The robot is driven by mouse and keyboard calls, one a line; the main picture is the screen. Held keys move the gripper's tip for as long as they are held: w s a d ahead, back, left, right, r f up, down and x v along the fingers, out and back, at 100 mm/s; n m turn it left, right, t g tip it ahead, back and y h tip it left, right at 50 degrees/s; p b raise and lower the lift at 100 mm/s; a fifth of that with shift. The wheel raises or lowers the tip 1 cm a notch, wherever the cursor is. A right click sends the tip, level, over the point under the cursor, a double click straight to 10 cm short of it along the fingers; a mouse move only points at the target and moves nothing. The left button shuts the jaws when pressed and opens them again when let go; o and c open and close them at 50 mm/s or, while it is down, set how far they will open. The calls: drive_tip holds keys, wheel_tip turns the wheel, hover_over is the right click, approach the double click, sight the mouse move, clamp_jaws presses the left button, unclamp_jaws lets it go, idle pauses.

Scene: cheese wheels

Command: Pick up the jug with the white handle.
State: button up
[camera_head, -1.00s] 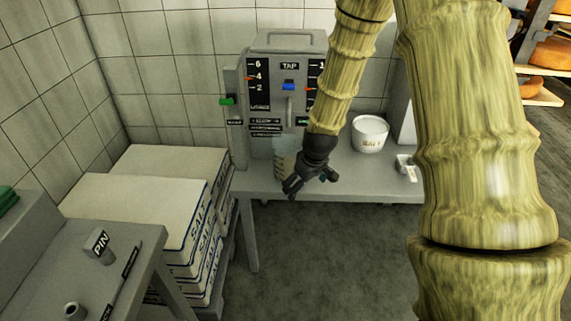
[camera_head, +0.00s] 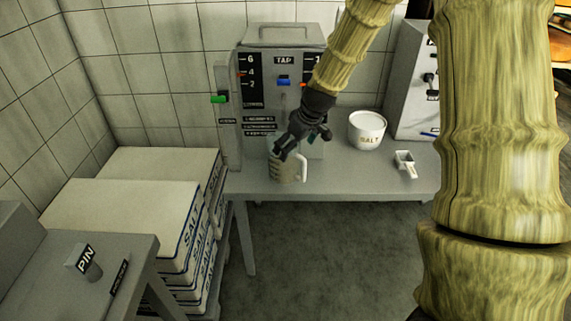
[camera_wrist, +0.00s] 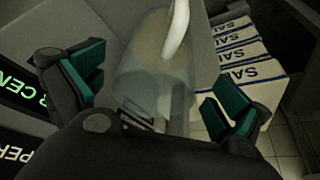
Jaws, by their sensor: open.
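The jug (camera_head: 284,172) is clear with a white handle (camera_head: 303,167) on its right side. It stands on the grey table (camera_head: 345,183) in front of the tap machine. My gripper (camera_head: 295,150) is open, above and partly in front of the jug in the head view, hiding part of its top. In the wrist view the jug (camera_wrist: 150,75) lies between and beyond the green-padded fingers of my gripper (camera_wrist: 160,95), with the white handle (camera_wrist: 178,30) at the top. I cannot tell whether a finger touches the jug.
The tap machine (camera_head: 283,62) stands behind the jug. A white salt tub (camera_head: 367,130) and a small scoop (camera_head: 404,163) are to its right. Stacked salt boxes (camera_head: 125,210) are at left. A grey stand with a pin block (camera_head: 85,262) is at front left.

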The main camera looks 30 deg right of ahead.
drive_tip(key=shift+x, duration=2.9)
drive_tip(key=shift+w+r, duration=0.1)
drive_tip(key=shift+r, duration=0.05)
drive_tip(key=shift+c, duration=0.2)
drive_tip(key=c, duration=1)
drive_tip(key=shift+c, duration=1.1)
drive_tip(key=shift+r, duration=0.15)
